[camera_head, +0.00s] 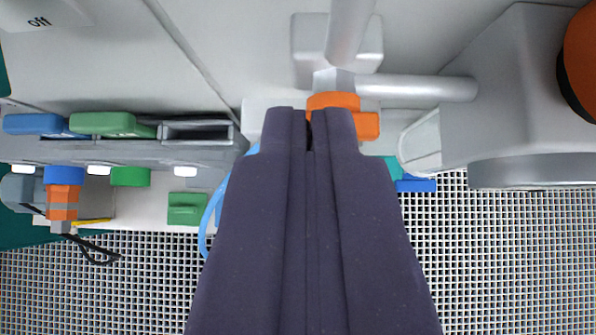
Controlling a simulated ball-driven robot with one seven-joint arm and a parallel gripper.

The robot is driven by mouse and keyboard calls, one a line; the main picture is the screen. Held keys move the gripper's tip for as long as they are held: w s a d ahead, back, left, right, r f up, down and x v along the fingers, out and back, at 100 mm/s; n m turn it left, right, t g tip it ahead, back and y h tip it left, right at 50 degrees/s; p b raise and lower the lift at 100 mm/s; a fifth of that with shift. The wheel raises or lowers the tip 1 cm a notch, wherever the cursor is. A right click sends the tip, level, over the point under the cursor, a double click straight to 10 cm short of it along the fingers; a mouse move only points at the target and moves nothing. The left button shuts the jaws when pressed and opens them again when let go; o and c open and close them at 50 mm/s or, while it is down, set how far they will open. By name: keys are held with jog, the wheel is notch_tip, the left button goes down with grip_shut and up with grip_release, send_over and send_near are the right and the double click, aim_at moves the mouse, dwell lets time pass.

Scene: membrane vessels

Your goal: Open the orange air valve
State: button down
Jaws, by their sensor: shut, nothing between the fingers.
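An orange valve handle (368,126) sits at the upper middle of the head camera view, below the joint of a grey pipe. Its top part shows just above my fingertips and a block of it shows to their right. My gripper (309,115) is shut and empty, pointing up the picture. Its dark fingertips overlap the lower left of the orange part. They hide some of it, and I cannot tell whether they touch it.
Grey pipes (418,88) run above and right of the valve. A large grey housing (520,90) with an orange-and-black round part (582,65) stands at right. Blue and green connectors (110,124) line the left. A mesh grating (140,290) lies below.

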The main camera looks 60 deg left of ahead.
notch_tip(320, 180, down, 6)
jog(key=w+a+b, duration=0.1)
jog(key=b, duration=0.2)
jog(key=shift+w+a+b, duration=0.2)
jog(key=shift+a+b, duration=0.1)
jog(key=shift+a, duration=0.05)
jog(key=shift+f+b, duration=0.1)
jog(key=shift+b, duration=0.2)
jog(key=shift+s+b, duration=0.15)
jog(key=shift+b, duration=0.55)
